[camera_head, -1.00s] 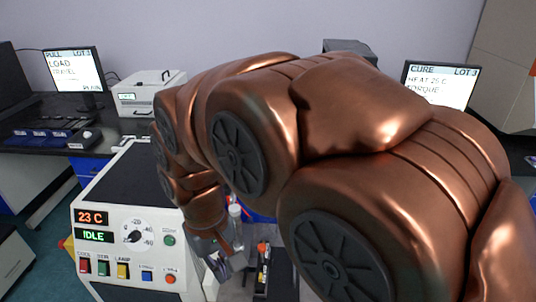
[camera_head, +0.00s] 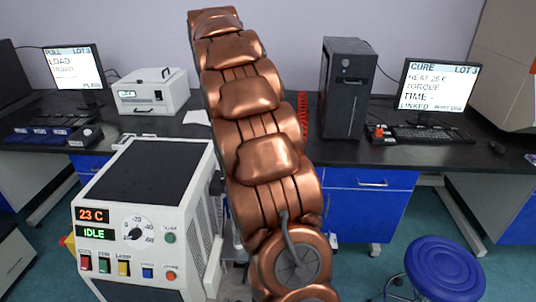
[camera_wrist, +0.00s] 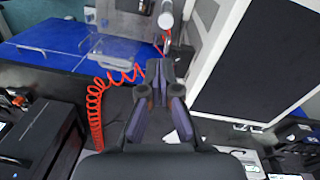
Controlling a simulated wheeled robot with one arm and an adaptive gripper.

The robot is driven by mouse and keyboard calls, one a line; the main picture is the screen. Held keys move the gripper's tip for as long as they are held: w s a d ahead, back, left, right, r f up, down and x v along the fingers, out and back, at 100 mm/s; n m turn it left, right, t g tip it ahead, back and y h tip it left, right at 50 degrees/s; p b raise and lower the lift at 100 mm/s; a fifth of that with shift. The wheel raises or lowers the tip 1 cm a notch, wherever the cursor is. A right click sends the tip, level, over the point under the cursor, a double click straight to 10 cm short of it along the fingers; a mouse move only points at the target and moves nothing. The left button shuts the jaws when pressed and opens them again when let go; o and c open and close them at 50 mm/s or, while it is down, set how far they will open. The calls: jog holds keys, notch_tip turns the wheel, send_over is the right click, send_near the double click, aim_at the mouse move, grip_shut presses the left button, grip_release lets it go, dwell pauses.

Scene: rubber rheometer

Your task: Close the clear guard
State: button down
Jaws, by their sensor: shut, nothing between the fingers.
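My gripper (camera_wrist: 160,75) is in the middle of the wrist view, its dark fingers together with nothing held between them. In the head view it is hidden at the far end of my copper arm. A faint see-through panel (camera_wrist: 122,48) appears left of the fingertips in the wrist view, against the blue drawers. It may be the clear guard; its hinge and position are unclear. A metal rod with a rounded end (camera_wrist: 166,20) stands beyond the fingertips. Contact with the fingers cannot be told. No clear guard can be made out in the head view.
A white control machine (camera_head: 150,220) reading 23 C and IDLE stands left of my arm. A red coiled hose (camera_wrist: 97,105) hangs left of my gripper. A black computer tower (camera_head: 345,90) and CURE monitor (camera_head: 438,88) are on the bench. A blue stool (camera_head: 445,268) stands at right.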

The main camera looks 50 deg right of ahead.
jog(key=w+d+f+m+t, duration=0.1)
jog(key=w+d+f+m, duration=0.1)
jog(key=d, duration=0.9)
jog(key=w+d+f+m, duration=0.1)
jog(key=w+d+f, duration=0.15)
jog(key=d, duration=0.75)
notch_tip(320, 180, down, 12)
jog(key=s+a+p, duration=0.1)
jog(key=s, duration=0.1)
jog(key=shift+s+a+r, duration=0.2)
jog(key=shift+s+a, duration=0.15)
jog(key=shift+a, duration=0.05)
jog(key=shift+a+f, duration=0.1)
jog(key=shift+a, duration=0.05)
